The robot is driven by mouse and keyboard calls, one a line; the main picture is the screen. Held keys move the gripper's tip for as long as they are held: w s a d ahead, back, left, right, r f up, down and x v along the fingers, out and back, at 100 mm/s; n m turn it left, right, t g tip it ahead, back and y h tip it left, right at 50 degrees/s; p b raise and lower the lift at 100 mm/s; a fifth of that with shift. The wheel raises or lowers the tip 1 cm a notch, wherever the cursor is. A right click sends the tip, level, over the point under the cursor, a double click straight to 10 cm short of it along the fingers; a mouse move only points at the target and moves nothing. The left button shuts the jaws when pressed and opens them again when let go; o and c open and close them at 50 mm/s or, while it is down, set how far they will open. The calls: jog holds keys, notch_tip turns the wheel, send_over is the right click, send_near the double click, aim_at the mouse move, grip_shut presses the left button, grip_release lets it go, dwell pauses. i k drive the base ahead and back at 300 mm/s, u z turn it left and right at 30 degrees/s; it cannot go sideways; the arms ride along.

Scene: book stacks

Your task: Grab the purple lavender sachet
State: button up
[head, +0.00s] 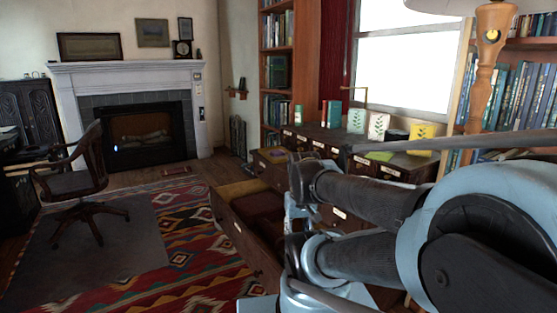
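I cannot make out a purple lavender sachet in the head view. Several upright packets with plant pictures stand on the dark cabinet: a pale one (357,121), a pinkish-white one (378,126) and a yellow one (421,131). None of them looks purple. Below, a long drawer (232,222) is pulled out, and its inside looks brown; part of it is hidden behind my arm. My arm fills the right foreground and reaches over the cabinet front. My gripper cannot be seen.
The dark drawer cabinet (322,134) runs under the window. A flat green item (380,156) lies on its top. A wooden armchair (85,180) stands at left on a patterned rug (185,225). The rug between chair and drawer is clear. A fireplace (145,135) is behind.

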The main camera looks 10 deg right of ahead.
aim_at(278, 152)
jog(key=u, duration=0.05)
jog(key=k, duration=0.3)
jog(key=u, duration=1.7)
jog(key=i, duration=3.45)
jog(key=z, duration=2)
